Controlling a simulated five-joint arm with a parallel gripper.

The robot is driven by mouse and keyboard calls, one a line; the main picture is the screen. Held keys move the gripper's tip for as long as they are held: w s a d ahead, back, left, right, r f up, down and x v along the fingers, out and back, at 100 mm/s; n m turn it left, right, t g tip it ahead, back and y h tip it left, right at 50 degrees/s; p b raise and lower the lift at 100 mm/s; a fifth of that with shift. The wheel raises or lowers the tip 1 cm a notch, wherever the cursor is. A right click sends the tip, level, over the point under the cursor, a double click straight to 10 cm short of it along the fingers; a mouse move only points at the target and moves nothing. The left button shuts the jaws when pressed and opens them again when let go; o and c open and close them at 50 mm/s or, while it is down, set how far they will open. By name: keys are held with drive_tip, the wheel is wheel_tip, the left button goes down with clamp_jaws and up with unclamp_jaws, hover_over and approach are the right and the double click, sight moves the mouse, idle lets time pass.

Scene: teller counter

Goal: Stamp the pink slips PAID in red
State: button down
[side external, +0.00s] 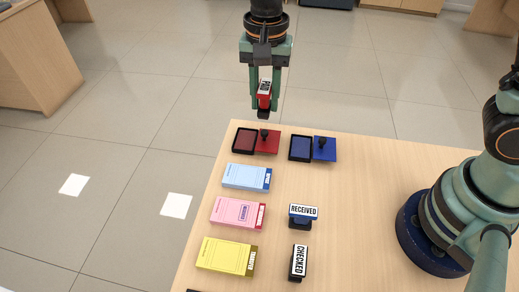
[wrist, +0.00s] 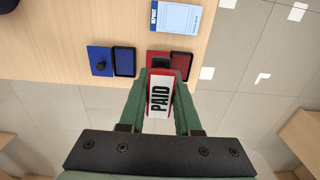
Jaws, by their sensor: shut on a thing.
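My gripper (side external: 265,104) is shut on the red PAID stamp (side external: 264,92) and holds it in the air at the counter's far edge, beyond the ink pads. The wrist view shows the stamp's PAID label (wrist: 160,98) between the fingers. The open red ink pad (side external: 244,141) lies at the counter's far left corner, beside its red lid (side external: 269,146) with a black knob. In the wrist view the stamp partly covers that lid. The pink slips (side external: 231,210) lie in a stack below the blue stack and bear a small boxed purple mark.
A blue ink pad (side external: 301,148) and its knobbed lid (side external: 325,149) lie right of the red ones. Blue slips (side external: 244,176) and yellow slips (side external: 222,254) flank the pink stack. RECEIVED (side external: 302,214) and CHECKED (side external: 299,262) stamps stand right of the slips.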

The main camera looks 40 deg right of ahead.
approach(246, 140)
drive_tip(key=shift+w+f, duration=0.1)
drive_tip(key=shift+f, duration=2.5)
drive_tip(key=shift+f, duration=0.6)
idle(0.4)
drive_tip(key=shift+r, duration=3.05)
drive_tip(key=s+a+r, duration=0.1)
drive_tip(key=s+a, duration=1.2)
drive_tip(key=s, duration=0.2)
drive_tip(key=shift+s+a+f, duration=0.15)
drive_tip(key=shift+f, duration=2.6)
